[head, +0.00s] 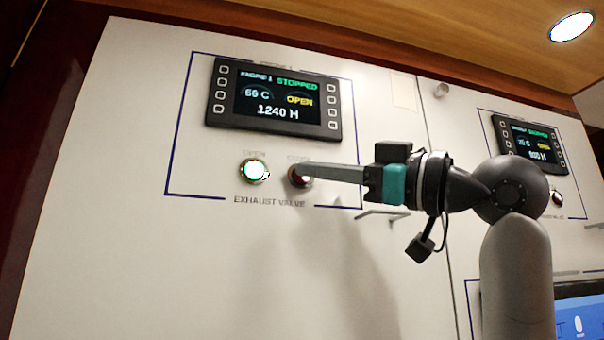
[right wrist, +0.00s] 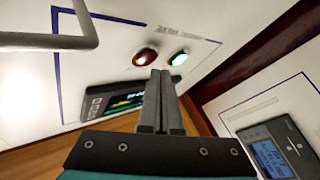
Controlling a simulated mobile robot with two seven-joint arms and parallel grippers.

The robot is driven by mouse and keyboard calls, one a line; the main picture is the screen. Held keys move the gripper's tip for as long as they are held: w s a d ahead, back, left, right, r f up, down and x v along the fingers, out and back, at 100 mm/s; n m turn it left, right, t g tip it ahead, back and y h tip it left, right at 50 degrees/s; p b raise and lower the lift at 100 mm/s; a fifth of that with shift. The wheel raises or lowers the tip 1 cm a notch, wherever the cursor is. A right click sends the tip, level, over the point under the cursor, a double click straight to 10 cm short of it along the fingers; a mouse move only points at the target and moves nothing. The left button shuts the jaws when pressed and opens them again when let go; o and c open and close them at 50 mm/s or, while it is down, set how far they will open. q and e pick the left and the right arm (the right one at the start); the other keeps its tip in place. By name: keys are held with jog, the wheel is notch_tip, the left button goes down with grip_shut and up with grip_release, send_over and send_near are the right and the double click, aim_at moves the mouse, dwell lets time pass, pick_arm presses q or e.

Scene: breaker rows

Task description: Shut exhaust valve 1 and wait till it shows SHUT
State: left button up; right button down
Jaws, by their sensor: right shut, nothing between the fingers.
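The exhaust valve panel has a display (head: 277,101) reading STOPPED in green, 66 C, OPEN in yellow and 1240 H. Below it, the left button (head: 254,171), labelled OPEN, is lit green. The dark red button (head: 297,181) beside it is partly hidden by my right gripper (head: 306,168). That gripper is shut and empty, with its fingertips at the red button; I cannot tell whether they touch. In the right wrist view the red button (right wrist: 146,56) and the lit green button (right wrist: 179,59) show just beyond the fingertips (right wrist: 161,73). My left gripper is out of view.
A second panel with its own display (head: 528,143) and red button (head: 556,198) is at the right. A metal handle (head: 383,213) sticks out below my right gripper. The right wrist view shows a grey device with a blue screen (right wrist: 270,158) at lower right.

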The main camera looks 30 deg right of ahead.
dwell(0.4)
jog(key=shift+w+d, duration=0.1)
jog(key=shift+w, duration=0.35)
jog(key=shift+w+d+p, duration=0.1)
jog(key=shift+w+p, duration=0.2)
jog(key=shift+w, duration=0.1)
dwell(0.7)
jog(key=shift+s, duration=0.15)
jog(key=shift+s+a, duration=0.2)
jog(key=shift+s, duration=0.45)
jog(key=s, duration=0.2)
jog(key=s+a, duration=0.1)
jog(key=s, duration=0.2)
jog(key=shift+a, duration=0.1)
dwell(0.3)
jog(key=shift+w, duration=0.1)
dwell(0.7)
